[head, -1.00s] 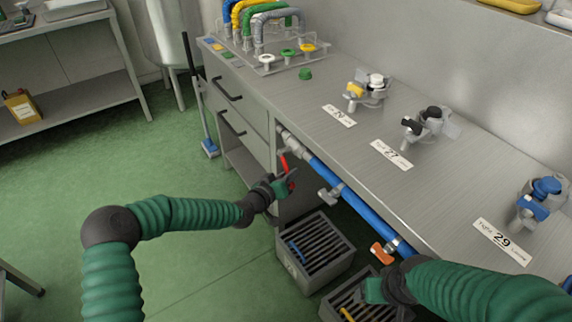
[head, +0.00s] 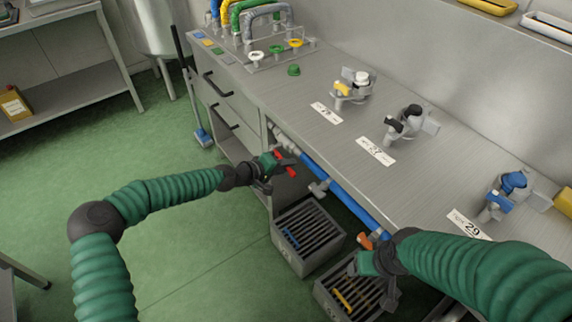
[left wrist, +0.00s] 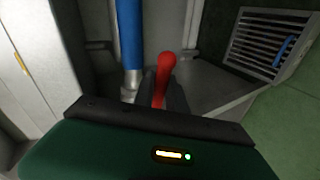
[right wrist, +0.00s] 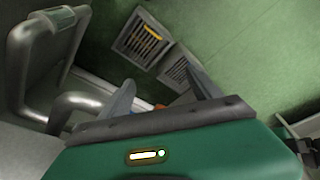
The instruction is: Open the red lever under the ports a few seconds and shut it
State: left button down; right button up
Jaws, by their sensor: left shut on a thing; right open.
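The red lever (head: 291,172) sits on the pipe under the near edge of the steel counter. My left gripper (head: 272,164) is shut on it and hides part of it. In the left wrist view the red lever (left wrist: 165,66) stands out between the dark fingers, beside the blue pipe (left wrist: 130,40). The numbered ports, such as the blue-capped one (head: 510,185) by the 29 label, stand on the counter above. My right gripper (head: 366,262) is open and empty near an orange lever (head: 366,242) farther along the pipe; its fingers show apart in the right wrist view (right wrist: 160,96).
Two grey slatted crates (head: 279,248) stand on the floor below the pipe. The counter edge (head: 330,152) overhangs the pipe. A grey valve handle (head: 319,188) lies between the levers. Colored hoses (head: 245,15) stand at the back. The green floor (head: 190,245) at left is clear.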

pick_arm(q)
jog(key=shift+w+a+r, duration=0.1)
jog(key=shift+a+r, duration=0.05)
dwell(0.4)
jog(key=c, duration=1.4)
grip_release()
jog(key=shift+o, duration=0.2)
jog(key=p+v, duration=0.3)
jog(key=v, duration=1.3)
jog(key=shift+a, duration=0.45)
